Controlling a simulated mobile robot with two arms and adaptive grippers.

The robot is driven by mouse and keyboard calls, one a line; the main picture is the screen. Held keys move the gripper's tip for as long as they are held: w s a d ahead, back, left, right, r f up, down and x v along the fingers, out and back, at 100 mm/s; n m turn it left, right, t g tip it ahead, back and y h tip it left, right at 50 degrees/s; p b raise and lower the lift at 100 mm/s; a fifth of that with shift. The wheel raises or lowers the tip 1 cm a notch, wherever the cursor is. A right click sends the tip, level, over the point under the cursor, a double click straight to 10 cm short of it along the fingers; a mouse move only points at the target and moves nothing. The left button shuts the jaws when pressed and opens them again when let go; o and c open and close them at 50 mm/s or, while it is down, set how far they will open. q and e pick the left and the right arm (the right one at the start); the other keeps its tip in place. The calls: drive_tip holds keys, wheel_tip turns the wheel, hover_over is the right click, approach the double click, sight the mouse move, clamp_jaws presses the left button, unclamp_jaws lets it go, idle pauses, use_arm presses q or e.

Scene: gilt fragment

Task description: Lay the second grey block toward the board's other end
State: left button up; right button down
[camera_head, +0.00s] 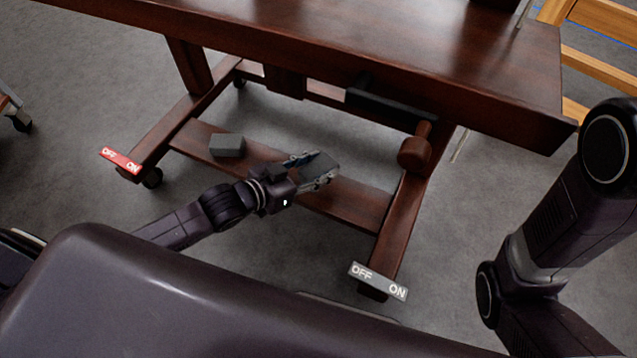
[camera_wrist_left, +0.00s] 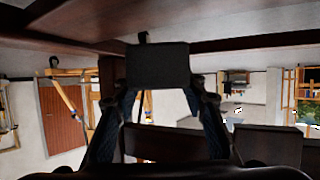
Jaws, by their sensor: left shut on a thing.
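One grey block (camera_head: 227,145) lies on the left part of the low wooden board (camera_head: 345,197) between the table's feet. My left gripper (camera_head: 318,170) is right of that block, over the middle of the board, under the tabletop. It is shut on a second grey block (camera_head: 321,166). In the left wrist view, this held block (camera_wrist_left: 158,64) shows dark between the two fingers (camera_wrist_left: 160,105). I cannot tell whether the held block touches the board. My right gripper is not in view.
The dark wooden tabletop (camera_head: 400,45) hangs over the board. A wooden crank handle (camera_head: 415,148) sticks out at the right. The table's feet carry a red OFF/ON plate (camera_head: 121,160) and a grey one (camera_head: 378,281). The board's right part is bare.

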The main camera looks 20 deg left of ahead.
use_arm(q)
drive_tip(key=shift+f+b, duration=0.3)
drive_tip(key=shift+f, duration=0.35)
wheel_tip(320, 180, down, 4)
drive_tip(key=b, duration=0.2)
drive_tip(key=shift+r+b, duration=0.15)
drive_tip(key=shift+b, duration=0.2)
drive_tip(key=shift+r, duration=0.1)
drive_tip(key=o, duration=0.9)
